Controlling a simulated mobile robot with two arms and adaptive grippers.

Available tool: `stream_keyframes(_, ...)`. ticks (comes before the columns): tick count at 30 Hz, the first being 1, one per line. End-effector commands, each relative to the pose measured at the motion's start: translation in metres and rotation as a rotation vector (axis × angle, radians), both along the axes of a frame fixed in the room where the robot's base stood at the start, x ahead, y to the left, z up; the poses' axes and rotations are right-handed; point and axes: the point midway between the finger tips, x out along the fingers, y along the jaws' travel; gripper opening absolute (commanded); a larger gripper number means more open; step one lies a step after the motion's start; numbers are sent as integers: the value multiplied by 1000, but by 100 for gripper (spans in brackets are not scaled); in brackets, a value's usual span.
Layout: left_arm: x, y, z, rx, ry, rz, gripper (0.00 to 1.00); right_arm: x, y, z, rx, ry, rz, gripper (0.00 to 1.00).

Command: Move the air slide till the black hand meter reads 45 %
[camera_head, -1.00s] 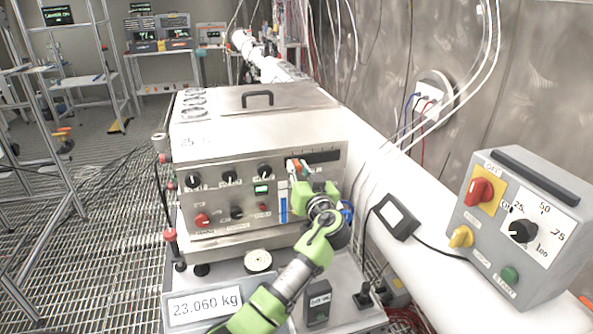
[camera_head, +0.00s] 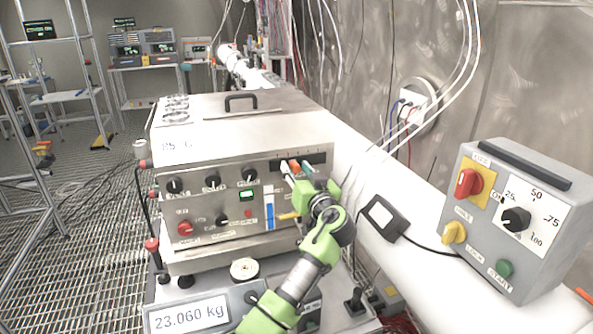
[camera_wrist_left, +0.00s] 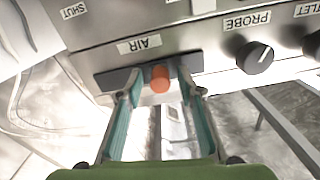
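The air slide is a dark slot (camera_head: 318,157) at the top right of the steel panel, with an orange knob (camera_head: 294,167). In the left wrist view the knob (camera_wrist_left: 160,78) shows below the AIR label, in front of the slot (camera_wrist_left: 112,80). My left gripper (camera_head: 296,168) is at the slide. Its two teal-padded fingers (camera_wrist_left: 160,92) stand on either side of the knob, open, with small gaps showing. A small round white dial (camera_head: 244,268) sits below the panel; I cannot read a hand on it or tell whether it is the meter. My right gripper is not in view.
A grey control box (camera_head: 520,225) with a red switch and a 25-to-100 scale stands at the right. A small dark-framed device (camera_head: 381,216) lies on the white pipe. A scale display (camera_head: 188,316) reads 23.060 kg. The PROBE knob (camera_wrist_left: 254,57) is beside the slide.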

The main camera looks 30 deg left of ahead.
Motion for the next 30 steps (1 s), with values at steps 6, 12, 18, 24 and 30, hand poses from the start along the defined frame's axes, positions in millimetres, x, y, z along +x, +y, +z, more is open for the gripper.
stream_keyframes(6, -3, -4, 0, -1, -1, -1, 34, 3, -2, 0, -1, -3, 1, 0)
stream_keyframes(12, -24, -30, -1, -4, -1, -3, 34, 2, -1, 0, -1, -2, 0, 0)
stream_keyframes(18, -53, -63, -1, -4, -1, -4, 34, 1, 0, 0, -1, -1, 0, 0)
stream_keyframes(24, -72, -85, 0, -2, 0, -2, 34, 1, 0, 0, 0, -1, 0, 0)
stream_keyframes(30, -78, -91, 0, -1, 1, 1, 34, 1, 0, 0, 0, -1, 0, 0)
